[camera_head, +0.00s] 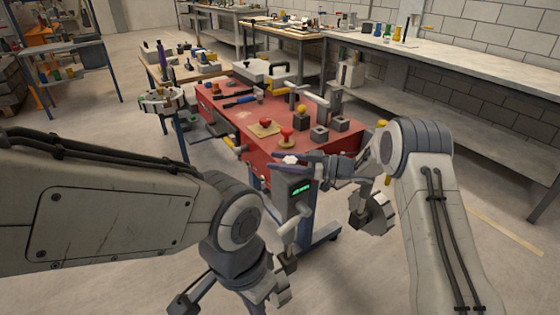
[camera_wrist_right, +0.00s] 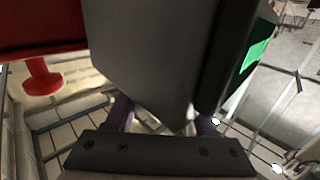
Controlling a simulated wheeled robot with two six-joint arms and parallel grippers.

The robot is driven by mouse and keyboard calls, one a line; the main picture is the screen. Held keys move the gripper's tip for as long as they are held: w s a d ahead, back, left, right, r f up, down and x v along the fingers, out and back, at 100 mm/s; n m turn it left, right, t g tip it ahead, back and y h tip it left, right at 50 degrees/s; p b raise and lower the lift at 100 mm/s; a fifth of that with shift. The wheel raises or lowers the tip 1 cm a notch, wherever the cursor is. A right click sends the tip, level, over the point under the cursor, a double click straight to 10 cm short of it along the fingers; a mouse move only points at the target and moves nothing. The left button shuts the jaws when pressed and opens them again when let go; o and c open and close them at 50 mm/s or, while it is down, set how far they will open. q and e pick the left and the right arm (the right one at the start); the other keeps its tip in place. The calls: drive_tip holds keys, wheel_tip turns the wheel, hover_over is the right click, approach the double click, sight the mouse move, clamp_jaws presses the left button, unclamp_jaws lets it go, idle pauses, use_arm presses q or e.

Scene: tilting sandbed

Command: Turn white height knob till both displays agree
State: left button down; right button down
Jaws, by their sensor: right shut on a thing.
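The white knob (camera_head: 291,159) sits at the near edge of the red table, above a dark box (camera_head: 292,197) with a lit green display (camera_head: 301,190). The reading is too small to read. My right gripper (camera_head: 300,161) reaches in from the right and is shut on the knob. In the right wrist view the dark box (camera_wrist_right: 150,55) fills the middle and hides most of the grip. A green display (camera_wrist_right: 255,54) shows at its right side. I cannot make out a second display. My left gripper (camera_head: 255,306) hangs low at the bottom edge, partly cut off; its jaws are unclear.
The red table (camera_head: 240,118) holds grey blocks, red knobs, a yellow ball and tools. A red knob-like part (camera_wrist_right: 42,78) shows at left in the right wrist view. A white workbench (camera_head: 440,60) runs behind. The floor at lower right is mostly clear.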

drive_tip(key=shift+c, duration=1.3)
unclamp_jaws()
drive_tip(key=shift+d, duration=0.1)
drive_tip(key=s+d, duration=0.1)
drive_tip(key=d, duration=0.9)
drive_tip(key=shift+s+b, duration=0.3)
drive_tip(key=shift+d, duration=0.1)
